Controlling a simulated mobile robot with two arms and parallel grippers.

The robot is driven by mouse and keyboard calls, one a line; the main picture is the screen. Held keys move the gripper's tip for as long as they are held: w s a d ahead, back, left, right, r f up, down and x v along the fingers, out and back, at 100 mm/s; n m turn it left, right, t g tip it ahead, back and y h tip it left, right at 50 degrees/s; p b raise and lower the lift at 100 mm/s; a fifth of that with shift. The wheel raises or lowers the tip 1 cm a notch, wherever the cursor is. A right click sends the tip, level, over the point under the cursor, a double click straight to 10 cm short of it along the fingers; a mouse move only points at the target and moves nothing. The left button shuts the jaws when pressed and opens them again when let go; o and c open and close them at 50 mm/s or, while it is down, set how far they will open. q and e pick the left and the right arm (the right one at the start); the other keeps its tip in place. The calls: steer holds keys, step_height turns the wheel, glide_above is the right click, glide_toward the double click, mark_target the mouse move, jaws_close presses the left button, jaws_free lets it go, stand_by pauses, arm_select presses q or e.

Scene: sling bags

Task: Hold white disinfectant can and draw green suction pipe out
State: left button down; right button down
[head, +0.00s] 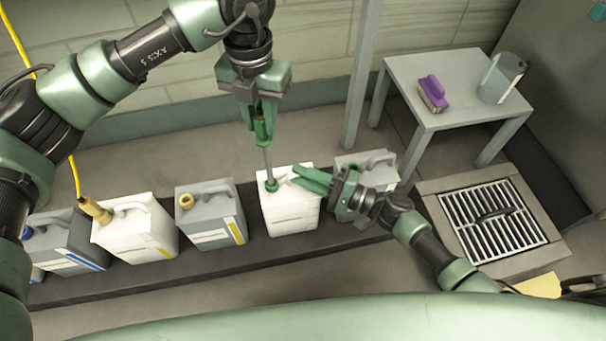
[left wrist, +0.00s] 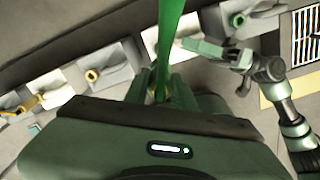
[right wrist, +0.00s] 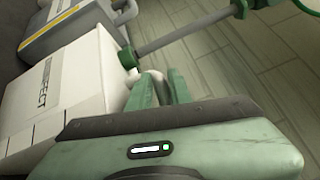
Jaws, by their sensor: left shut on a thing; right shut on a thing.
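The white disinfectant can (head: 290,215) stands upright on the dark strip. The suction pipe (head: 267,160) is a grey tube with a green upper part and a green collar at the can's mouth. My left gripper (head: 262,132) is above the can, shut on the green upper part; the green hose (left wrist: 168,40) shows in the left wrist view. My right gripper (head: 298,176) is shut on the can's handle, from the right. In the right wrist view the can (right wrist: 60,95) carries partly visible lettering, and the tube (right wrist: 185,35) rises beside my right fingers (right wrist: 162,85). The pipe's lower end is hidden.
Grey cans (head: 210,215) and a white can with a yellow pipe (head: 135,230) stand in the row to the left. Another grey can (head: 365,165) is behind my right gripper. A small table (head: 450,75) and a floor grate (head: 490,220) are at right.

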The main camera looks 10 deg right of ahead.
arm_select(q)
steer(key=shift+r, duration=2.7)
arm_select(e)
steer(key=shift+f, duration=0.15)
arm_select(q)
steer(key=shift+r, duration=0.2)
steer(key=shift+r, duration=1.85)
arm_select(e)
steer(key=c, duration=1.2)
jaws_free()
